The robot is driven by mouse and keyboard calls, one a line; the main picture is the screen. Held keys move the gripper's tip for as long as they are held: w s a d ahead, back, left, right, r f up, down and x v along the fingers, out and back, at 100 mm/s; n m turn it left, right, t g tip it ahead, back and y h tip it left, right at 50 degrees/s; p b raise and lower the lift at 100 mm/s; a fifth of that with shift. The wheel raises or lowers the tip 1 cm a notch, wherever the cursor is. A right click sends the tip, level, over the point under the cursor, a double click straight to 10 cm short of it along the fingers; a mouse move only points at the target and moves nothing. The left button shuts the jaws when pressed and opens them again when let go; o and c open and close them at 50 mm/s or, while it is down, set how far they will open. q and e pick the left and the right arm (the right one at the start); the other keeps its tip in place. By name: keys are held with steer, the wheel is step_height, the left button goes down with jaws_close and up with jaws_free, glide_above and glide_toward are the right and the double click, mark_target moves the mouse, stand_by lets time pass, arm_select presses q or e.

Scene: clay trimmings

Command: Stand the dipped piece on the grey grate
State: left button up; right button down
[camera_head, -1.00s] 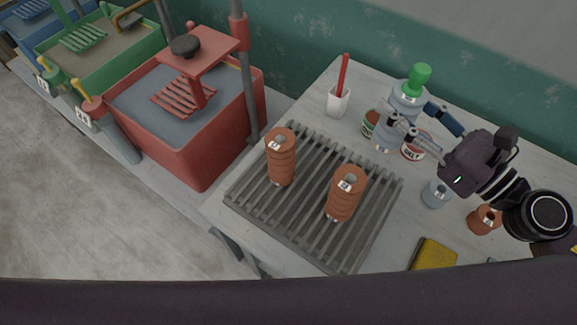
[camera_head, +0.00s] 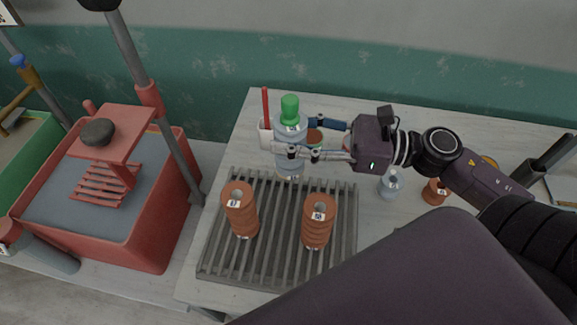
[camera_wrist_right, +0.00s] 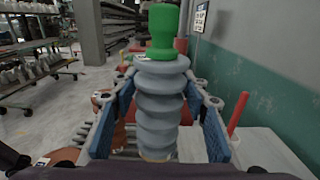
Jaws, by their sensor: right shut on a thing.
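The dipped piece (camera_head: 289,128) is a grey-blue ribbed body with a green top. It is upright in my right gripper (camera_head: 318,138), which is shut on it. In the right wrist view the piece (camera_wrist_right: 160,108) stands between the two blue finger pads. Its lower end appears at the back edge of the grey grate (camera_head: 278,225); I cannot tell whether it touches. Two terracotta ribbed pieces, left (camera_head: 240,212) and right (camera_head: 318,222), stand on the grate. My left gripper is not in view.
A white cup (camera_head: 265,134) with a red stick stands just left of the held piece. A small grey-blue piece (camera_head: 391,185) and a small terracotta piece (camera_head: 434,192) stand at right. A red tank (camera_head: 150,235) is left of the table. The grate's back strip is bare.

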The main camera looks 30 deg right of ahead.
mark_target(285, 169)
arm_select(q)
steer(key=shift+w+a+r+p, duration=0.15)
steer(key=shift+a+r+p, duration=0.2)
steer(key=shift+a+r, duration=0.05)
arm_select(e)
step_height(285, 169, down, 10)
steer(key=shift+r, duration=0.25)
steer(key=shift+a, duration=0.1)
steer(key=shift+f, duration=0.15)
steer(key=c, duration=1.2)
jaws_free()
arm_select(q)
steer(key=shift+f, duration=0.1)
arm_select(e)
steer(key=shift+o, duration=0.3)
